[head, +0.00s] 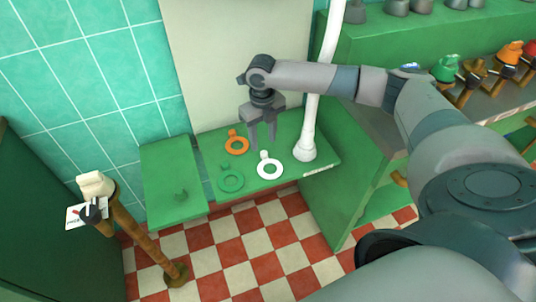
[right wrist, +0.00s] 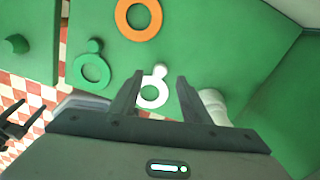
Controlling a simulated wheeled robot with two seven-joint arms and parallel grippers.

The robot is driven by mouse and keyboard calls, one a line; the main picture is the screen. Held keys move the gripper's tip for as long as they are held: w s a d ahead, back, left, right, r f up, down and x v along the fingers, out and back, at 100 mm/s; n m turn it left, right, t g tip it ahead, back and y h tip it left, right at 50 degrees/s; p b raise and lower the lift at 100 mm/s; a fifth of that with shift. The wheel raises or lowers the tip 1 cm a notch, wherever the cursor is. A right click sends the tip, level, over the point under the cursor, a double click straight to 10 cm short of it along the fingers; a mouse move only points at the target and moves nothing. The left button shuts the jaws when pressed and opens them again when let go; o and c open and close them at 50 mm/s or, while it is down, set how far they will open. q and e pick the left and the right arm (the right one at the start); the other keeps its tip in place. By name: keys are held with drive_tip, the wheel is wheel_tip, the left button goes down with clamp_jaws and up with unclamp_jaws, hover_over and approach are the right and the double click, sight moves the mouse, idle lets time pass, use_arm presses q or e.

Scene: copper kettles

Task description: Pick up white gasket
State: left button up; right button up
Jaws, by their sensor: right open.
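The white gasket (head: 269,171) is a flat ring with a small round tab. It lies at the front right of the green bench top (head: 206,160). My right gripper (head: 262,148) points down above the bench, just behind the white gasket in the head view, with its fingers apart and empty. In the right wrist view, the white gasket (right wrist: 153,103) shows between the two fingers (right wrist: 158,76), its tab toward the fingertips. The gripper appears above it, not touching.
An orange gasket (head: 237,148) and a green gasket (head: 231,187) lie nearby. A white post (head: 306,145) stands close to the right of the white gasket. A green block (head: 172,190) is at left. Several coloured-topped items line the shelf (head: 490,107) at right.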

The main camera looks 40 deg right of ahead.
sight(265, 153)
drive_tip(key=shift+s+d+f, duration=0.1)
drive_tip(key=shift+s+f, duration=0.05)
drive_tip(key=shift+f, duration=1.15)
drive_tip(key=shift+s+f, duration=0.15)
drive_tip(key=shift+f, duration=1.15)
drive_tip(key=c, duration=1.1)
